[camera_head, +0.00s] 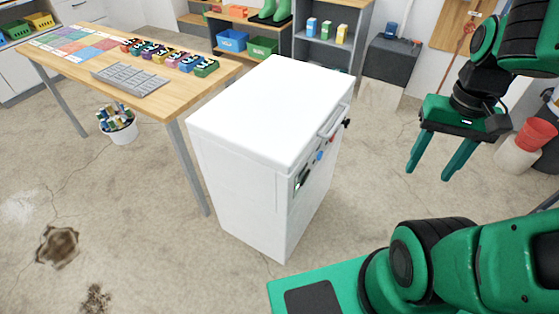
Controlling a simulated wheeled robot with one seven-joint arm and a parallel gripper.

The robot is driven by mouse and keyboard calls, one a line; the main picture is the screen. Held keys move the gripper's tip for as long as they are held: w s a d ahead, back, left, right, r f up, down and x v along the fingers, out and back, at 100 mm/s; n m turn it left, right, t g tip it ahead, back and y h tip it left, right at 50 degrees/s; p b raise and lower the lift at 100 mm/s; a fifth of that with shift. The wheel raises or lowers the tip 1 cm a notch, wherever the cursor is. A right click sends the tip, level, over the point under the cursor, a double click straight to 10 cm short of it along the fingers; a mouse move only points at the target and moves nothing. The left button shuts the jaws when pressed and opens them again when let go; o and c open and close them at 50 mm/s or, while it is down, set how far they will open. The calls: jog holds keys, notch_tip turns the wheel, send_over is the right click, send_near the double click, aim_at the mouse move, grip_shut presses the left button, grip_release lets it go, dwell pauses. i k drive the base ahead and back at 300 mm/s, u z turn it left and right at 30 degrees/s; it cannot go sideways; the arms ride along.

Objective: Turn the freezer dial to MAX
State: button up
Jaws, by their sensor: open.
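The white chest freezer (262,112) stands on the floor in the middle of the head view, its lid closed with a grey handle (334,122) on the right-hand edge. Its right face carries several small controls, seen at a steep angle: a blue round part (319,156), a red part (333,138) and a dark panel (302,178). I cannot tell which one is the dial or read any MAX mark. My gripper (427,175) is green, points down and is open and empty. It hangs in the air to the right of the freezer, apart from it.
A wooden table (215,88) with a grey rack, coloured cards and several small coloured items stands left of the freezer. A white bucket (118,128) sits under it. Shelves line the back. Red and white buckets (532,138) stand at right. Floor between freezer and gripper looks clear.

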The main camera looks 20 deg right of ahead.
aim_at(347, 123)
jog(key=k, duration=1)
jog(key=z, duration=0.75)
jog(key=i, duration=1.55)
jog(key=u, duration=0.95)
